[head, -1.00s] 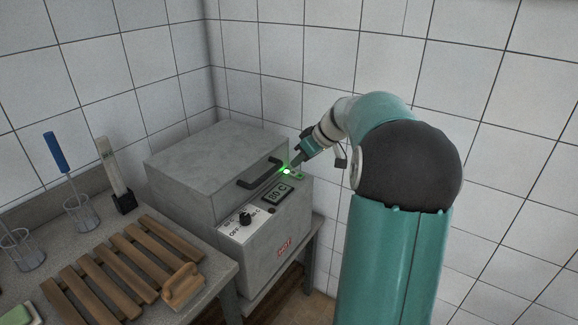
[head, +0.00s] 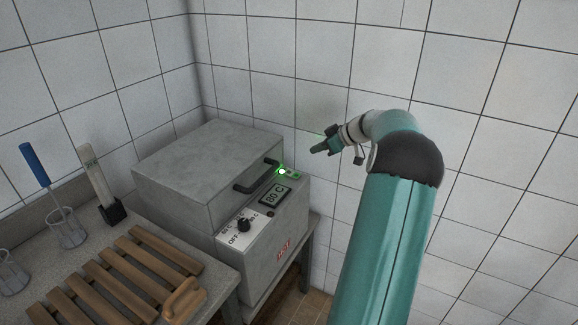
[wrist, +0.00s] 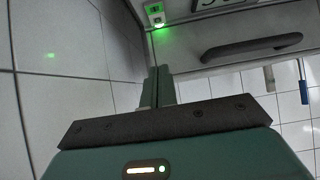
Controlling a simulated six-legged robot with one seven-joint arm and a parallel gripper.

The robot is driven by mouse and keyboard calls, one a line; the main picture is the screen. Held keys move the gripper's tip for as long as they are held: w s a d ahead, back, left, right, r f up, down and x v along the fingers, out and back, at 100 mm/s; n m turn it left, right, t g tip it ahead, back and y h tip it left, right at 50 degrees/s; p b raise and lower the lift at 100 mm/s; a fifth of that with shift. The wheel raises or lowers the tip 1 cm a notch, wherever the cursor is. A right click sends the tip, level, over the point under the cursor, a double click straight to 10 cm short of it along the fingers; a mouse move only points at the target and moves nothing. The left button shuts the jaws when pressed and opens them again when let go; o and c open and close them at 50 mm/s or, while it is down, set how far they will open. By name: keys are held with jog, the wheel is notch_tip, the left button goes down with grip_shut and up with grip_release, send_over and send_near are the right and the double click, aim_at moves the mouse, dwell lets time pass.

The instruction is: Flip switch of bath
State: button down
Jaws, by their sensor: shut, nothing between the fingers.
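The bath (head: 205,175) is a grey metal box with a lid and a black handle (head: 256,177). Its sloped front panel has a display (head: 275,196) reading 80 C, a black knob (head: 243,225) and a small switch (head: 285,173) with a lit green light. The switch also shows in the wrist view (wrist: 156,16) at the top, glowing green. My gripper (head: 314,150) is shut and empty, above and to the right of the switch, apart from it. In the wrist view its fingers (wrist: 160,72) are together and point toward the bath, short of the switch.
White tiled walls stand behind and right of the bath. On the left counter are a wooden slatted rack (head: 105,285), a glass beaker (head: 67,230) with a blue-handled tool (head: 36,165), and a thermometer-like strip in a black stand (head: 112,212).

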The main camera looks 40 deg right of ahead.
send_near(287, 170)
jog(key=w, duration=0.2)
jog(key=w+a, duration=0.1)
jog(key=shift+w+r, duration=0.3)
jog(key=f, duration=0.3)
jog(key=shift+w+a+f, duration=0.1)
jog(key=shift+w+f, duration=0.1)
jog(key=shift+w, duration=0.1)
jog(key=shift+w+f, duration=0.1)
jog(key=shift+f, duration=0.3)
jog(key=shift+a, duration=0.1)
